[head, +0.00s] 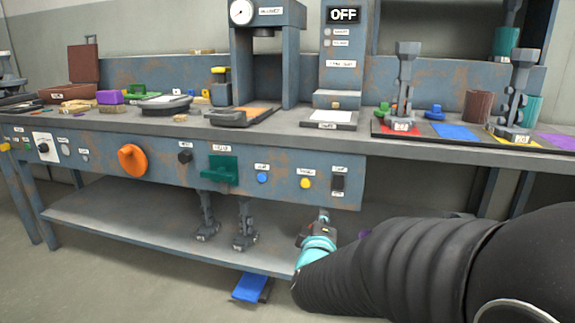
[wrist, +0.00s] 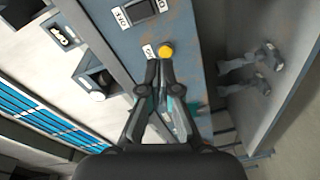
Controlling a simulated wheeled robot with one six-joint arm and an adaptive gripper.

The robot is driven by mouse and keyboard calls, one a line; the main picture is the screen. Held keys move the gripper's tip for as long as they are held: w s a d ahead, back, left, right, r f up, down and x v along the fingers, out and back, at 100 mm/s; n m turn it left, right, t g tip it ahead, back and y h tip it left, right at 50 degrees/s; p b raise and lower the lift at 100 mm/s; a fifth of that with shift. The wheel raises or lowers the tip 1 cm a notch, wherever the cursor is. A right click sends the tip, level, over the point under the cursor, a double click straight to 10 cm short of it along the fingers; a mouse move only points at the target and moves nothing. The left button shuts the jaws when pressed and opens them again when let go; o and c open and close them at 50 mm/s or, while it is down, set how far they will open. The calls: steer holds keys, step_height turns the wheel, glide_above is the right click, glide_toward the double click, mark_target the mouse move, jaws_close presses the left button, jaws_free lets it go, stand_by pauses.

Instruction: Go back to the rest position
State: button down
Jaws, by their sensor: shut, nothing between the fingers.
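My gripper (wrist: 160,66) is shut and empty in the wrist view, its fingertips together close to the yellow button (wrist: 166,51) on the bench's front panel. I cannot tell whether they touch it. In the head view my arm comes in from the lower right, and my gripper (head: 323,217) shows small below the panel's right end, partly hidden by the wrist. The yellow button (head: 305,183) is just above it in that view. A dark rocker switch (head: 338,183) sits to its right and a blue button (head: 262,178) to its left.
The bench top (head: 360,142) carries a press (head: 267,50), a column with an OFF display (head: 343,15), and a mat with colored squares (head: 455,133). An orange knob (head: 133,159) and a green handle (head: 219,169) stick out from the panel. A lower shelf (head: 130,212) runs underneath.

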steer(key=s+a+f+m+g+y, duration=0.35)
steer(key=a+f+y, duration=0.2)
steer(key=f, duration=0.25)
steer(key=s+a+f+m+g+y+p, duration=0.1)
steer(key=s+f+m+g, duration=0.15)
steer(key=s+g, duration=0.5)
steer(key=s+d+r+m+h+p, duration=0.1)
steer(key=s+d+r+m+p, duration=0.1)
steer(key=s+d+r, duration=0.3)
steer(key=s+d+r+m+h+p, duration=0.1)
steer(key=s+d+r+m+p, duration=0.2)
steer(key=s, duration=1)
steer(key=shift+s+d+r+m+g, duration=0.15)
steer(key=shift+d+r+m+g, duration=0.2)
steer(key=shift+d+r, duration=1.6)
steer(key=shift+a+r+h, duration=0.25)
steer(key=shift+a+r, duration=0.4)
